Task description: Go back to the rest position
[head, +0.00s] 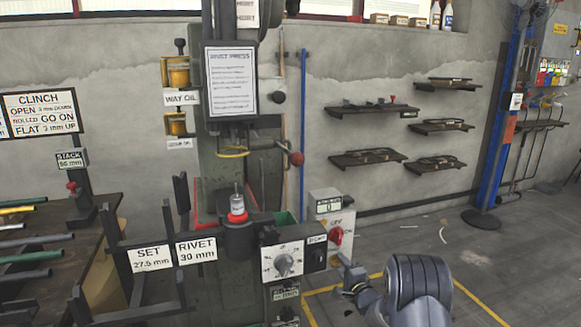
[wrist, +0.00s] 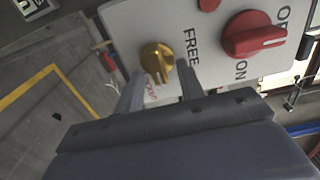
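My gripper (wrist: 161,75) is in front of a white control panel (wrist: 215,85) in the wrist view. Its two fingers stand apart, with a yellow knob (wrist: 157,57) showing between and just beyond the tips. I cannot tell if they touch it. The word FREE is printed beside this knob; a second word below is partly covered. A larger red knob (wrist: 255,35) with ON and OFF lettering is on the same panel. In the head view my gripper (head: 350,287) is low, below the control box with the red knob (head: 336,236), and its fingers are hard to make out.
The rivet press (head: 238,205) stands close on the left, with a dial box (head: 283,262) jutting forward. A rack of rods (head: 30,240) is at far left. Wall shelves (head: 372,108) and a blue post (head: 497,130) are behind. Floor on the right is mostly clear.

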